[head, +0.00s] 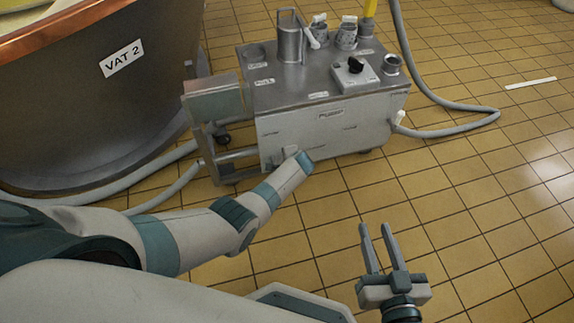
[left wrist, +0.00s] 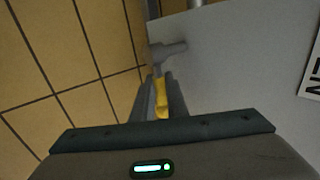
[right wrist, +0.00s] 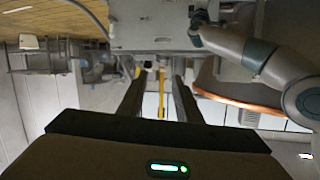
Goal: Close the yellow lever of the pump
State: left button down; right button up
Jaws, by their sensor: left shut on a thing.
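The grey metal pump (head: 330,125) stands on the tiled floor, with the end of my left arm against its front side. The yellow lever (left wrist: 161,100) shows in the left wrist view, between the fingers of my left gripper (left wrist: 160,86). That gripper is shut on it. A grey pipe fitting lies just beyond the fingertips, beside the pump's pale side panel. In the head view the lever is hidden and the left fingers cannot be made out. My right gripper (head: 377,232) is open and empty, held over the floor in front of the pump.
A copper-rimmed vat (head: 90,100) marked VAT 2 stands at the left. Grey hoses (head: 455,131) run along the floor on both sides of the pump. The floor at the right is mostly clear.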

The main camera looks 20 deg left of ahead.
pick_arm(q)
jog(key=c, duration=1.7)
grip_release()
jog(key=shift+c, duration=0.2)
